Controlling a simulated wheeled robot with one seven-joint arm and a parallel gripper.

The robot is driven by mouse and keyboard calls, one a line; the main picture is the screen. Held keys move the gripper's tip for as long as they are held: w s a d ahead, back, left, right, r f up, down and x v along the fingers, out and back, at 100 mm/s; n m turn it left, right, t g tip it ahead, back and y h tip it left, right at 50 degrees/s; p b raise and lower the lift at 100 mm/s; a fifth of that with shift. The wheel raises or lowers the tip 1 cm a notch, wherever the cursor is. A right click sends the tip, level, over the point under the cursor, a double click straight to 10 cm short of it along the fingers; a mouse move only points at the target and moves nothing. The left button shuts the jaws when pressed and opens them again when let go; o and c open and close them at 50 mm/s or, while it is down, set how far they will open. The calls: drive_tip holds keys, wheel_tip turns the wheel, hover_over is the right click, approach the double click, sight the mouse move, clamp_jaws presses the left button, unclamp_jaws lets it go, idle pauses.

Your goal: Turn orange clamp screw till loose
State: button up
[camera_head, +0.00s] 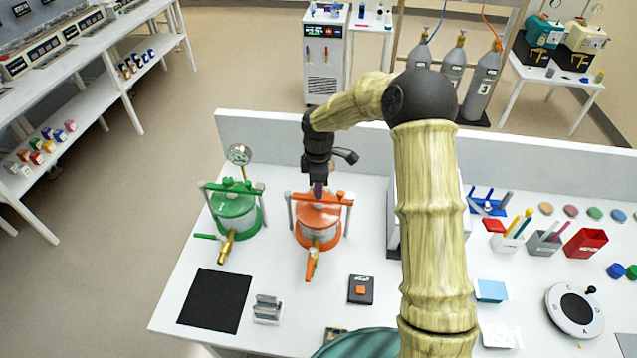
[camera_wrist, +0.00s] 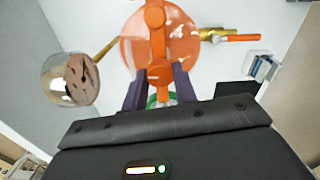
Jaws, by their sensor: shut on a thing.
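The orange clamp vessel (camera_head: 318,222) stands on the white table, with an orange bar across its top. In the wrist view its round orange lid (camera_wrist: 186,40) and bar (camera_wrist: 156,38) show up close. The orange clamp screw (camera_wrist: 160,74) sits on the bar, between the dark fingers of my gripper (camera_wrist: 159,84). My gripper is shut on the screw, and it comes down from above in the head view (camera_head: 318,190). My gripper hides much of the screw in the head view.
A green clamp vessel (camera_head: 234,212) stands close at left, with a round gauge (camera_head: 239,154) behind it. A brass valve with orange handle (camera_head: 311,264) sticks out in front. A black mat (camera_head: 215,300) and a black box with an orange button (camera_head: 361,290) lie nearer.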

drive_tip(key=shift+w+r+n, duration=0.1)
drive_tip(key=shift+r+n, duration=0.05)
drive_tip(key=shift+n, duration=0.45)
drive_tip(key=o, duration=1)
wheel_tip(320, 180, up, 17)
drive_tip(key=b, duration=0.3)
drive_tip(key=shift+r+b, duration=0.1)
drive_tip(key=shift+b, duration=0.2)
